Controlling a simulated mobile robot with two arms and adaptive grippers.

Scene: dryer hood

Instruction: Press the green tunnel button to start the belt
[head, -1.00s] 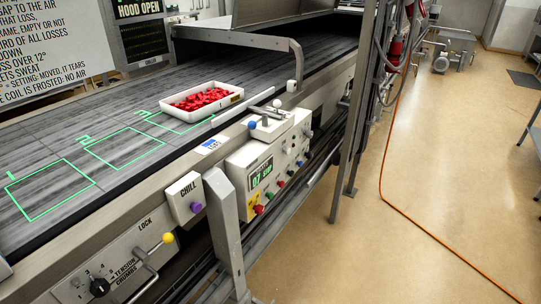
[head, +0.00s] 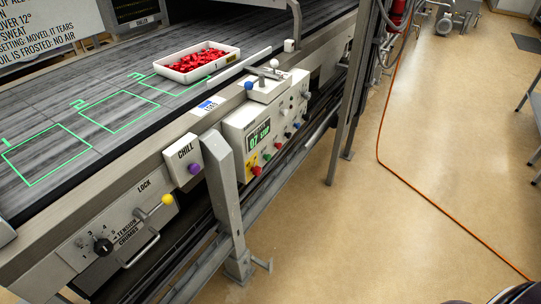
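A white control box (head: 262,138) is fixed to the side of the belt frame, right of the middle in the head view. Its front has a lit green display (head: 259,132) and several coloured buttons and knobs. A small green button (head: 267,157) sits below the display, just above a larger red button (head: 256,170). The button labels are too small to read. The dark belt (head: 85,100) carries a white tray (head: 197,62) of red pieces, near the outline marked 3. Neither of my grippers shows.
A purple-knobbed CHILL box (head: 183,157), a yellow-tipped lever (head: 167,200) and a black tension dial (head: 103,247) are left of the control box. A grey post (head: 224,190) stands just left of it. An orange hose (head: 424,195) crosses the open floor at right.

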